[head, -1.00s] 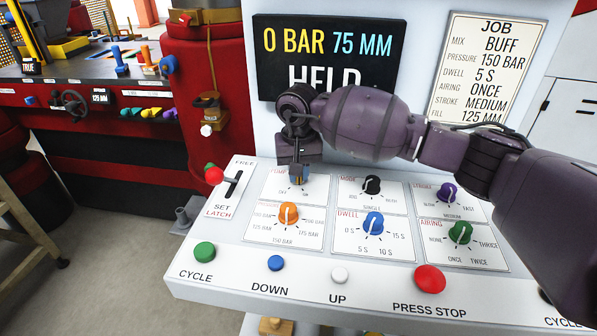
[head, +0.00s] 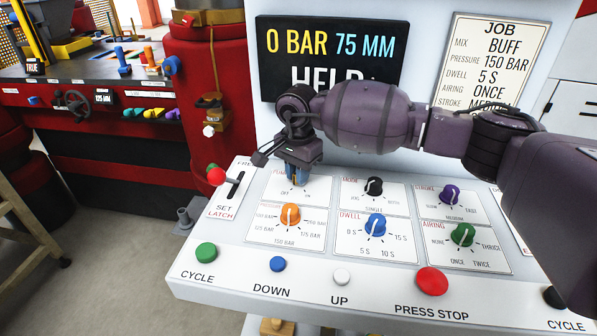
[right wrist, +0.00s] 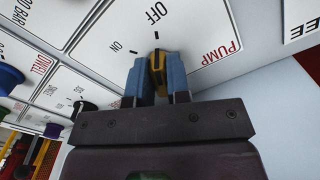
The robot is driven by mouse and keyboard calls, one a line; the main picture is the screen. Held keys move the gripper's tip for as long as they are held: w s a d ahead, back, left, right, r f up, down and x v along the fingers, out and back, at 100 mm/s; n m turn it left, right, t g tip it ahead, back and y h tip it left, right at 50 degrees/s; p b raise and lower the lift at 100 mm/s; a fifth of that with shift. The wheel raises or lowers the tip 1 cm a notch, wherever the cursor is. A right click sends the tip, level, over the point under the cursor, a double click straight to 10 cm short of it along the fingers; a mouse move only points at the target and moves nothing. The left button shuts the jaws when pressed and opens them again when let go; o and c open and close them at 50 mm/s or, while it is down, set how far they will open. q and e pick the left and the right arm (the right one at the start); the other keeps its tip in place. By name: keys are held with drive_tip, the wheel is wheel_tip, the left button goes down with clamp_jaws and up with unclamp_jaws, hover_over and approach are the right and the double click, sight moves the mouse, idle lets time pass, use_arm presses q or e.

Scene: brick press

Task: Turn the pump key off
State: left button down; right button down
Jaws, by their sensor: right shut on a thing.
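The pump key is a small brass-yellow key on the PUMP plate (head: 265,190) at the panel's upper left. In the right wrist view the key (right wrist: 158,72) stands between the blue fingers of my right gripper (right wrist: 158,82), which is shut on it. The key points toward the OFF mark, with ON off to its left in that view. In the head view my right gripper (head: 297,178) covers most of the key from above. My left gripper does not show.
The mode knob (head: 374,187) and orange pressure knob (head: 290,216) sit close by. A red-tipped lever (head: 217,176) stands just left of the PUMP plate. A row of buttons, including the red press stop (head: 431,281), runs along the front. The display (head: 330,60) is behind my arm.

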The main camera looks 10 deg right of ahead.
drive_tip(key=shift+m, duration=0.4)
drive_tip(key=c, duration=1.1)
unclamp_jaws()
drive_tip(key=shift+r, duration=0.15)
wheel_tip(320, 180, up, 11)
drive_tip(key=shift+f, duration=0.2)
